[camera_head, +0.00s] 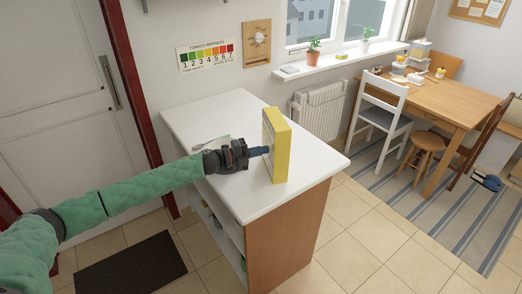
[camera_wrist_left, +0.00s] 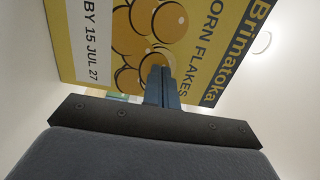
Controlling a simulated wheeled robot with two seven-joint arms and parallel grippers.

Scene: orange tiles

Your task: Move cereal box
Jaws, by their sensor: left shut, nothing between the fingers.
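The yellow cereal box (camera_head: 280,146) stands upright on the white counter top (camera_head: 220,113), near its right edge. In the left wrist view the box (camera_wrist_left: 205,35) fills the upper middle, with "CORN FLAKES" and "Brimatoka" on its face. My left gripper (camera_head: 267,150) is shut and empty, its fingertips at the box's left face. In the left wrist view the shut fingers (camera_wrist_left: 162,75) overlap the printed face; whether they touch it I cannot tell. My right gripper is not in view.
A small light item (camera_head: 212,144) lies on the counter behind my left gripper. The counter's far left part is clear. A radiator (camera_head: 320,110), a white chair (camera_head: 383,110) and a wooden table (camera_head: 432,92) stand beyond the counter to the right.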

